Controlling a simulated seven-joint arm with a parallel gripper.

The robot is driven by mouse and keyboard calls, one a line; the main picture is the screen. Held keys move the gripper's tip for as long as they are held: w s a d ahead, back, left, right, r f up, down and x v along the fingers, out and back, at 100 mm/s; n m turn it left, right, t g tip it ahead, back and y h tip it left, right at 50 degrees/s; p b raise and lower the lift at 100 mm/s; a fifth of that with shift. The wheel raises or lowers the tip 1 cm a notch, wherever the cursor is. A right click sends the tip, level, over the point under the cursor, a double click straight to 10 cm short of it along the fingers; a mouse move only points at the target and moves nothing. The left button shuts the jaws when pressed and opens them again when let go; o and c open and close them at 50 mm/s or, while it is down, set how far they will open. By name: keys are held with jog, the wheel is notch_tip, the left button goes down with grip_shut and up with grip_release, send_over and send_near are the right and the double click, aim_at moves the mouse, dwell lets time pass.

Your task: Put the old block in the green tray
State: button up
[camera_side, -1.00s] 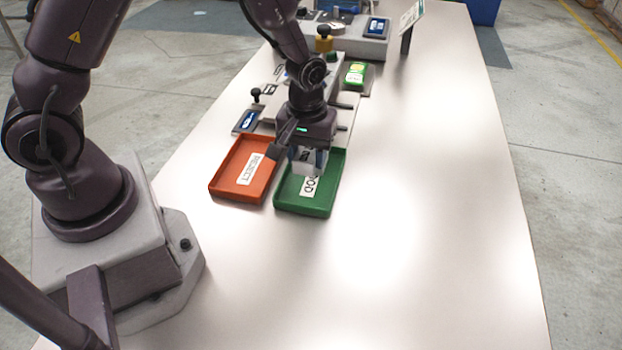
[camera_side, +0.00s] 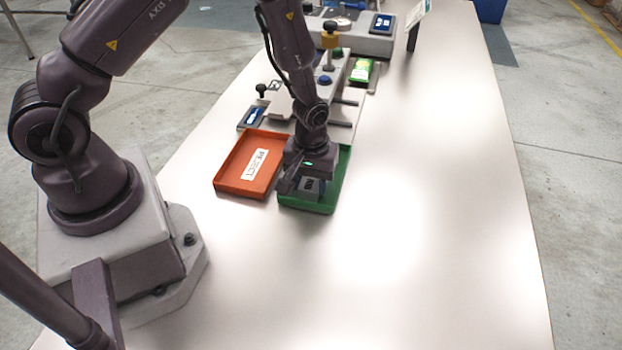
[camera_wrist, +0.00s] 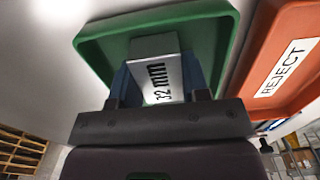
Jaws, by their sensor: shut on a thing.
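My gripper (camera_side: 311,192) is low over the green tray (camera_side: 343,168), pointing down. It is shut on a silver-grey block marked "32 mm" (camera_wrist: 168,72), held between the two fingers. In the wrist view the block lies within the outline of the green tray (camera_wrist: 92,50). The block is mostly hidden by the gripper in the side view. I cannot tell whether the block touches the tray floor. The tray's own label is covered by the gripper and block.
An orange tray labelled REJECT (camera_side: 232,172) stands close on the left of the green tray. Behind them is a grey fixture with a blue display (camera_side: 252,118) and a black knob (camera_side: 261,88). The table's right side is clear.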

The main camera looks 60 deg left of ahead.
jog(key=o, duration=1.1)
notch_tip(320, 180, up, 12)
notch_tip(320, 180, up, 13)
jog(key=m+t, duration=0.2)
jog(key=m, duration=0.1)
send_over(311, 180)
jog(key=s, duration=0.4)
jog(key=s+r+m+t, duration=0.1)
jog(key=s+r+m, duration=0.1)
jog(key=s+r, duration=0.1)
jog(key=s+r+m+t, duration=0.1)
jog(key=s+r+m, duration=0.1)
jog(key=s+r, duration=0.1)
jog(key=s+r+m+t, duration=0.1)
jog(key=s+r+m, duration=0.1)
jog(key=s, duration=0.3)
jog(key=shift+r+t, duration=0.3)
jog(key=shift+r, duration=0.4)
